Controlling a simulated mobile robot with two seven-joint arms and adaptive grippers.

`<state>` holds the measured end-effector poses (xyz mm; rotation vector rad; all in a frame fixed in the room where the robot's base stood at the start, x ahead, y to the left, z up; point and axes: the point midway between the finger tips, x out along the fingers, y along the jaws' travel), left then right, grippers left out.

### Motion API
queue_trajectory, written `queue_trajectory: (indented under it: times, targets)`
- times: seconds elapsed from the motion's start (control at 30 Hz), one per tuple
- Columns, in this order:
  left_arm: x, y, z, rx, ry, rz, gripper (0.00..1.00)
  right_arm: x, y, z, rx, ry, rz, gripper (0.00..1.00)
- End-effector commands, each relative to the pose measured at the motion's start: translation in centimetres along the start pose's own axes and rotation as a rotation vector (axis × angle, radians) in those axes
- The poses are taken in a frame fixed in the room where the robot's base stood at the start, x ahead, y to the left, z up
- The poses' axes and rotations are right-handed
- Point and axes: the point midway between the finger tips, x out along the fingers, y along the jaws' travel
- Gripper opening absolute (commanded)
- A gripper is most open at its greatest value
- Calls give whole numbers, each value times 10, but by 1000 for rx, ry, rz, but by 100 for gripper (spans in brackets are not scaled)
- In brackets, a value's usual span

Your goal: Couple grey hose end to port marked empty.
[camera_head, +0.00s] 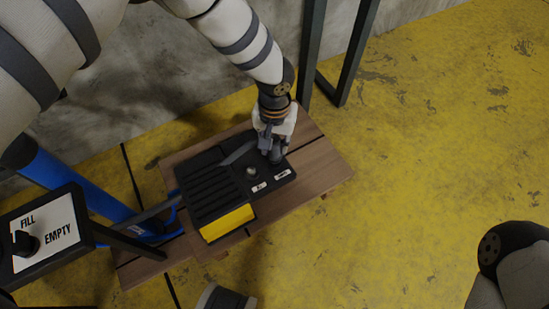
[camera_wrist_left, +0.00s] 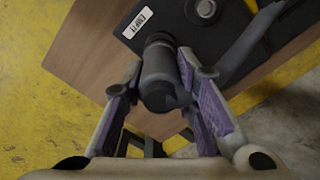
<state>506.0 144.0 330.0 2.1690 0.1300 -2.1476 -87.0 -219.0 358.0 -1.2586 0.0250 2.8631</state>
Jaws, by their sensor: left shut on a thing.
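My left gripper (camera_head: 270,145) is shut on the dark grey hose end (camera_wrist_left: 165,75), between its purple-padded fingers in the left wrist view. It is over the far right corner of the black pump (camera_head: 205,183), which has a yellow front panel. The hose end (camera_head: 278,156) points down at the pump top, by the rear white label (camera_head: 282,174). In the wrist view the nearby label (camera_wrist_left: 142,18) reads EMPTY. The port under the hose end is hidden; I cannot tell whether they are joined. Another round port (camera_head: 251,171) is bare. My right gripper is out of view.
The pump stands on a brown wooden table (camera_head: 325,165). A panel (camera_head: 58,212) marked FILL and EMPTY with a black knob is at the left. Dark metal posts (camera_head: 313,50) stand behind. The yellow floor (camera_head: 430,150) at right is open.

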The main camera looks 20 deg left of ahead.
Motion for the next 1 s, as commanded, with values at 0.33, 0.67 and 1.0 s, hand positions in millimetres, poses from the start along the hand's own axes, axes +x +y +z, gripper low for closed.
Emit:
queue_trajectory:
  times: [0.33, 0.67, 1.0]
  targets:
    - [3, 0, 0, 0, 0, 0, 0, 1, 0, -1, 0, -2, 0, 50]
    - [9, 0, 0, 0, -1, -1, 0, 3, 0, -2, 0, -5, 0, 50]
    - [15, 0, 0, 0, -1, -1, 0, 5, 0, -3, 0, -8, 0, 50]
